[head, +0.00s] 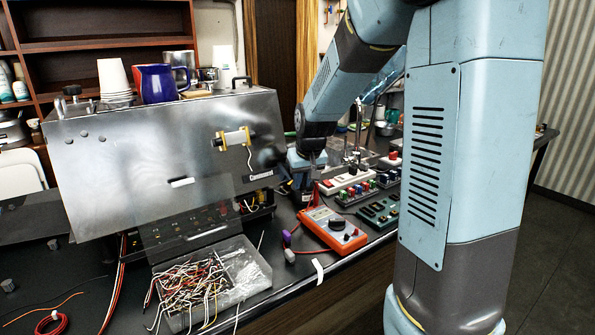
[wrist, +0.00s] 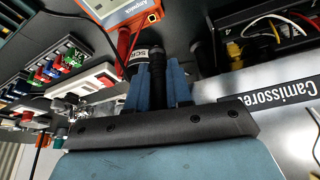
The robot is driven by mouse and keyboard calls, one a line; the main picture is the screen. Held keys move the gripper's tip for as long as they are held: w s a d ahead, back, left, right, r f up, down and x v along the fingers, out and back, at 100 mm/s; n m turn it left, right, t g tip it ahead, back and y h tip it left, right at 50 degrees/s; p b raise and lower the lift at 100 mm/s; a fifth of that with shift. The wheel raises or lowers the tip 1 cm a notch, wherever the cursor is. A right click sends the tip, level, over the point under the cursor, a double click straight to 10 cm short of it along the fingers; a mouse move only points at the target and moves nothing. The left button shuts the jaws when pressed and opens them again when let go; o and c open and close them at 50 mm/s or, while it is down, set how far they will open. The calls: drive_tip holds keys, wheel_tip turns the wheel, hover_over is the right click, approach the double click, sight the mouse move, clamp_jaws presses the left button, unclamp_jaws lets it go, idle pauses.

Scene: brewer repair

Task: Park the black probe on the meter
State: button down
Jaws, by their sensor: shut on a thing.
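The orange multimeter (head: 333,230) lies on the dark bench, and its grey and orange body shows at the top of the wrist view (wrist: 118,10). My gripper (wrist: 160,75) has its blue fingers shut on the black probe (wrist: 157,72), just beside the meter's edge. In the head view my gripper (head: 303,190) is low over the bench behind the meter, and the held probe cannot be made out there. A red probe (wrist: 123,48) is at the meter's side, next to my fingers. Whether the black probe touches the meter cannot be told.
The steel brewer housing (head: 165,150) stands left of my gripper, with an open wiring box (wrist: 275,35) close by. A clear bin of wires (head: 245,270) is in front. Terminal blocks and switch strips (head: 355,190) lie to the right. A purple-and-white object (head: 288,245) is left of the meter.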

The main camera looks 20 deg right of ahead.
drive_tip(key=shift+w+d+f, duration=0.1)
drive_tip(key=shift+w+f, duration=0.1)
drive_tip(key=shift+f, duration=1.25)
drive_tip(key=shift+w+d+f, duration=0.1)
drive_tip(key=shift+w+f, duration=0.1)
drive_tip(key=shift+f, duration=1.2)
drive_tip(key=shift+s, duration=0.15)
drive_tip(key=shift+f, duration=0.75)
idle(0.6)
drive_tip(key=c, duration=1)
unclamp_jaws()
drive_tip(key=shift+o, duration=0.2)
drive_tip(key=shift+r, duration=0.1)
